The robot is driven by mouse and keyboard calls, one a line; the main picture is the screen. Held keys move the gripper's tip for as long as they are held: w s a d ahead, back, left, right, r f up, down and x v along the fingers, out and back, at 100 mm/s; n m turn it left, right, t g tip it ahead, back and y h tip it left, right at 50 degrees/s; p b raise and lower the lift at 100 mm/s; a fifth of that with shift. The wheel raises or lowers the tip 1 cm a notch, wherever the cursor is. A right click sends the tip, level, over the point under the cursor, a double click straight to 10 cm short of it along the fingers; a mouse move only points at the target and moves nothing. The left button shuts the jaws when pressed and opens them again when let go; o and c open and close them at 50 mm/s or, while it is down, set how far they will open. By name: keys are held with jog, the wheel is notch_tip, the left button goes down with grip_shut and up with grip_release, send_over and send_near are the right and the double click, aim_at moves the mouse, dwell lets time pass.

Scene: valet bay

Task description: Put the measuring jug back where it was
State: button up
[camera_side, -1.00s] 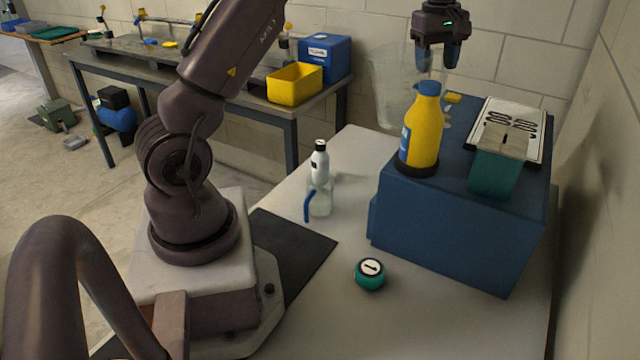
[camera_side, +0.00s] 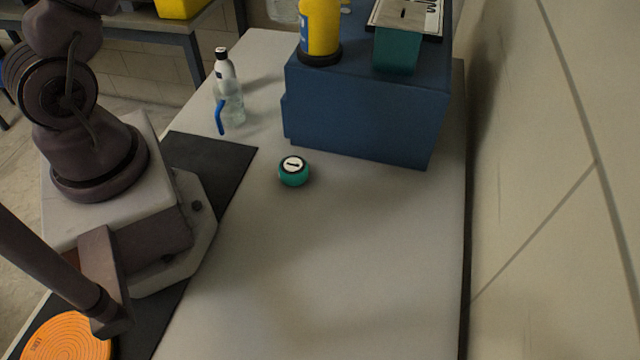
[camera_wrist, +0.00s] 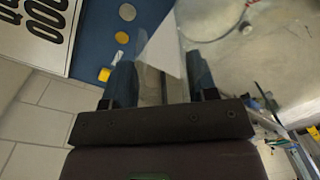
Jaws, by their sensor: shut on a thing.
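The measuring jug looks to be the large clear vessel whose lower part (camera_side: 283,10) shows at the top edge of the side view, left of the yellow bottle. My gripper (camera_wrist: 160,78) is in the wrist view, its two blue fingers on either side of clear walls of the jug (camera_wrist: 150,88). It is shut on the jug, and the rest of the jug is hard to make out. My gripper is outside the side view.
A blue box (camera_side: 365,115) carries the yellow bottle (camera_side: 320,30) and a teal device with a pale top (camera_side: 397,50). The table front (camera_side: 330,270) is clear. A wall stands at right.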

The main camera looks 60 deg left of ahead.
jog(key=s+a+r+m, duration=0.2)
jog(key=s+r+m, duration=0.85)
jog(key=s, duration=0.25)
jog(key=s+d+r+m, duration=0.1)
jog(key=d+r, duration=0.1)
jog(key=d, duration=0.6)
jog(key=s+d+r+m, duration=0.1)
jog(key=s+d, duration=0.1)
jog(key=d, duration=0.6)
jog(key=s+d+f+m, duration=0.1)
jog(key=d+f, duration=0.4)
jog(key=d, duration=0.4)
jog(key=s+d+f, duration=0.2)
jog(key=d+f, duration=0.3)
jog(key=d, duration=0.4)
jog(key=s+d+f, duration=0.8)
jog(key=f, duration=0.3)
jog(key=w+d+f, duration=0.9)
jog(key=w+f, duration=0.1)
jog(key=f, duration=0.3)
jog(key=shift+d+y, duration=0.25)
jog(key=shift+y, duration=0.05)
jog(key=shift+w+f, duration=0.1)
jog(key=shift+f, duration=0.1)
